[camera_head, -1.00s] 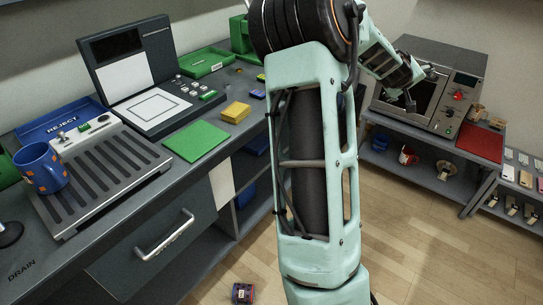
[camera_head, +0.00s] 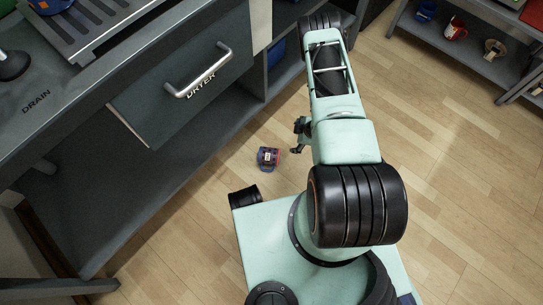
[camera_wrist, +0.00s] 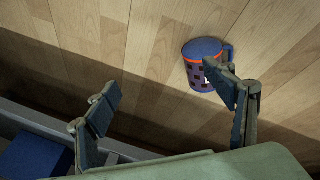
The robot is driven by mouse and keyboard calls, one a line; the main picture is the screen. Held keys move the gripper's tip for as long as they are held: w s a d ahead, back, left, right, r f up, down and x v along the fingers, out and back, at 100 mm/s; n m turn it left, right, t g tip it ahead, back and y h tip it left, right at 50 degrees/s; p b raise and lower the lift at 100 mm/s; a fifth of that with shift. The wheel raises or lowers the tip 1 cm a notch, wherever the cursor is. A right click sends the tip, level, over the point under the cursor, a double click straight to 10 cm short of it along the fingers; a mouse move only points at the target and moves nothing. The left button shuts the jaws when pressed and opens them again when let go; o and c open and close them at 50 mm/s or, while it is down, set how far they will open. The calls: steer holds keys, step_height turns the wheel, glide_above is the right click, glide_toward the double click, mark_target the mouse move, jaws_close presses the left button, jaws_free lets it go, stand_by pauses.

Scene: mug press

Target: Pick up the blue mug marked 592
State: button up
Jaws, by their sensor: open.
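A blue mug (camera_head: 268,158) with dark squares and a small pale label rests on the floor beside my base. The label is too small to read. The mug also shows in the wrist view (camera_wrist: 203,50), with an orange-red band below its rim and its handle to the right. My gripper (camera_head: 299,136) is above the floor, up and to the right of the mug in the head view. In the wrist view my gripper (camera_wrist: 165,88) is open and empty. Its right finger overlaps the mug's lower right part; the left finger is well apart from it.
Another blue mug (camera_head: 50,5) is cut off at the top left, on the counter's slatted drain tray (camera_head: 112,22). The counter drawer (camera_head: 185,90) with its handle stands left of the mug. Open wooden floor (camera_head: 440,150) lies to the right.

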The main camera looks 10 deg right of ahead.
steer(key=y, duration=0.1)
glide_toward(275, 155)
steer(key=f, duration=0.2)
steer(key=b+x, duration=0.1)
steer(key=x, duration=0.1)
steer(key=b+x, duration=0.2)
steer(key=shift+w+a+f, duration=0.25)
steer(key=shift+a, duration=0.05)
steer(key=shift+b+x, duration=1.5)
steer(key=shift+x, duration=1.3)
steer(key=shift+a+r, duration=0.1)
steer(key=shift+c, duration=0.3)
steer(key=shift+w, duration=0.1)
steer(key=c, duration=1.5)
steer(key=shift+r, duration=0.15)
